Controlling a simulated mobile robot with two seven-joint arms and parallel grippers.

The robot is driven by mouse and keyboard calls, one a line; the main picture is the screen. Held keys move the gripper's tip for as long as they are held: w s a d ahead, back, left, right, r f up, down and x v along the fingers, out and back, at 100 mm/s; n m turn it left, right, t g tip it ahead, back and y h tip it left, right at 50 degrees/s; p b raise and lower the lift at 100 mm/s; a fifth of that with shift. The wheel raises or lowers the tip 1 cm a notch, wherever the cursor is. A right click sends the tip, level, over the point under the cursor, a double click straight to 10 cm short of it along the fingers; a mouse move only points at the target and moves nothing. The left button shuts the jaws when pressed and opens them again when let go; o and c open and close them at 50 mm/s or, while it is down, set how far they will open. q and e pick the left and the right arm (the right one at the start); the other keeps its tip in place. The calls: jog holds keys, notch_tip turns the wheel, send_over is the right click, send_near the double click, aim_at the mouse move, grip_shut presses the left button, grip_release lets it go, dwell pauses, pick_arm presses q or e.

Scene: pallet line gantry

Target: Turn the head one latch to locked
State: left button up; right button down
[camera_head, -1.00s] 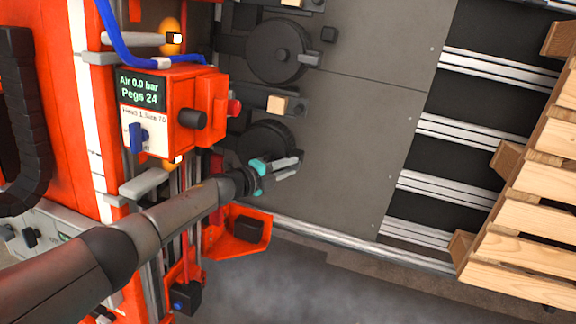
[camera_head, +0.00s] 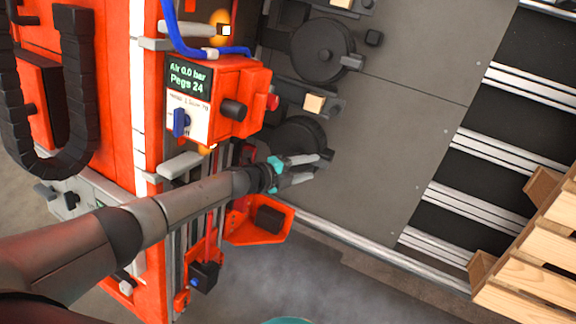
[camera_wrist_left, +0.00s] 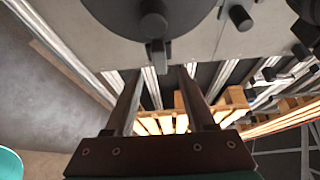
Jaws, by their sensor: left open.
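A dark round head (camera_head: 297,133) sits on the grey plate, partly behind my left gripper in the head view. In the left wrist view it is a black disc (camera_wrist_left: 120,14) with a hub and a short dark lever (camera_wrist_left: 157,56), which looks like its latch. My left gripper (camera_head: 316,167) is open beside the lower edge of this head. In the left wrist view the lever's end shows in line with the gap between the fingertips (camera_wrist_left: 158,74); I cannot tell whether they touch it. Whether the latch is locked is not clear. My right gripper is not in view.
An orange control box (camera_head: 240,95) with a display, a blue knob (camera_head: 181,122) and a black knob stands above my left forearm. A second black head (camera_head: 322,50) is farther up the plate. Wooden pallets (camera_head: 530,265) lie at the right. The grey plate (camera_head: 390,150) between is clear.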

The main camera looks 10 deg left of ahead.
pick_arm(q)
jog(key=p+v, duration=0.2)
jog(key=v, duration=0.6)
jog(key=shift+s+r, duration=0.1)
